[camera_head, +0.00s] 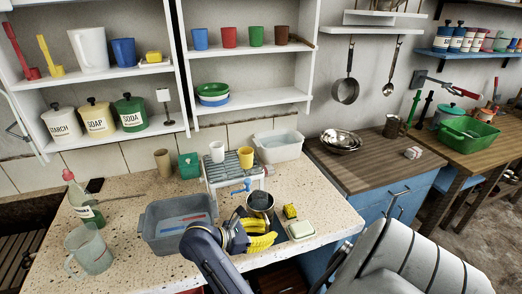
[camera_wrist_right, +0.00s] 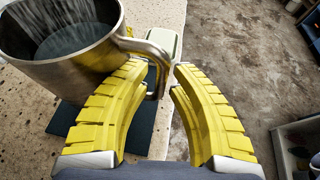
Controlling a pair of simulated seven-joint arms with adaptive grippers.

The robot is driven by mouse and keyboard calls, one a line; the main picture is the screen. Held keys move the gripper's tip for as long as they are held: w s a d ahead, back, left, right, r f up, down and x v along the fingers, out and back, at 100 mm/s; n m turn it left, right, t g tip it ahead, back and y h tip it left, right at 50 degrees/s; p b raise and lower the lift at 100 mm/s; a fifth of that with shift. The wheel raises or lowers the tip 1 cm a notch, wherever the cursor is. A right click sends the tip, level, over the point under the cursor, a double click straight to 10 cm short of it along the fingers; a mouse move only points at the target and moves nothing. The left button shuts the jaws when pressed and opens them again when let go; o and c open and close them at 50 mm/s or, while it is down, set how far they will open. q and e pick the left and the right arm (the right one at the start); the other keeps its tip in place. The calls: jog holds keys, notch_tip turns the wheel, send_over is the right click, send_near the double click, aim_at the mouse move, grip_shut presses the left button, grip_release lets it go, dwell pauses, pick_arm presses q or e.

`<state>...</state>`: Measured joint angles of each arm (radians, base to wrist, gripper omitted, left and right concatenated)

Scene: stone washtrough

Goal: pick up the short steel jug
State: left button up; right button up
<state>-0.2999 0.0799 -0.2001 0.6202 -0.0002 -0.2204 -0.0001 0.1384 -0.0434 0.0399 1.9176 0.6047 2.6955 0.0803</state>
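A steel jug (camera_head: 260,201) stands on the speckled worktop just beyond my right gripper (camera_head: 262,240). In the right wrist view the jug (camera_wrist_right: 70,45) fills the upper left, with water-like grey inside. Its handle (camera_wrist_right: 160,62) faces my right gripper (camera_wrist_right: 160,75), whose yellow fingers are spread apart. The handle is close to the left finger's tip, in the gap between the fingertips. I cannot tell whether they touch. The jug's lower part is hidden by the gripper in the head view. My left gripper is not in view.
A grey basin (camera_head: 160,238) stands left of the jug, and a slatted rack (camera_head: 232,168) with cups stands behind. A soap dish (camera_head: 301,230) and yellow sponge (camera_head: 290,211) lie to its right.

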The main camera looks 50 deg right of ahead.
jog(key=shift+c, duration=0.4)
grip_shut()
jog(key=shift+r, duration=0.1)
